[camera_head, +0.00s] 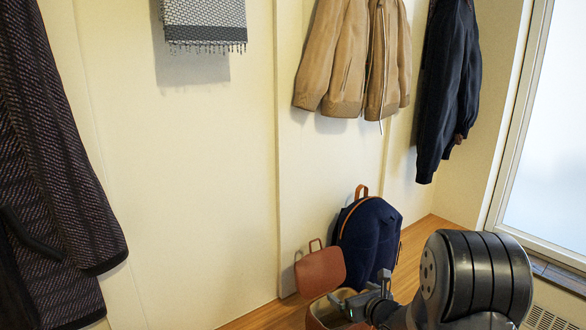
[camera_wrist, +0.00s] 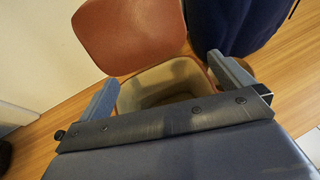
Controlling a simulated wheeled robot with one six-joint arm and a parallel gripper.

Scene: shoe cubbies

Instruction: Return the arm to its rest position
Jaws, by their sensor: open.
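My gripper (camera_head: 352,298) is low at the bottom of the head view, in front of a terracotta-coloured container with its lid up (camera_head: 320,271). In the wrist view my gripper (camera_wrist: 163,85) has its two fingers spread wide apart with nothing between them. The fingers are over or at the near rim of the open container (camera_wrist: 160,85); whether they touch it I cannot tell. The container's pale inside shows, and I see nothing in it, though its near part is hidden behind my gripper. My arm bends up at the right of the head view.
A navy backpack (camera_head: 368,235) stands on the wooden surface (camera_head: 270,317) just behind and right of the container. Tan jackets (camera_head: 350,55), a dark coat (camera_head: 447,80), a patterned scarf (camera_head: 205,20) and a striped garment (camera_head: 50,150) hang along the wall. A window (camera_head: 550,140) is at right.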

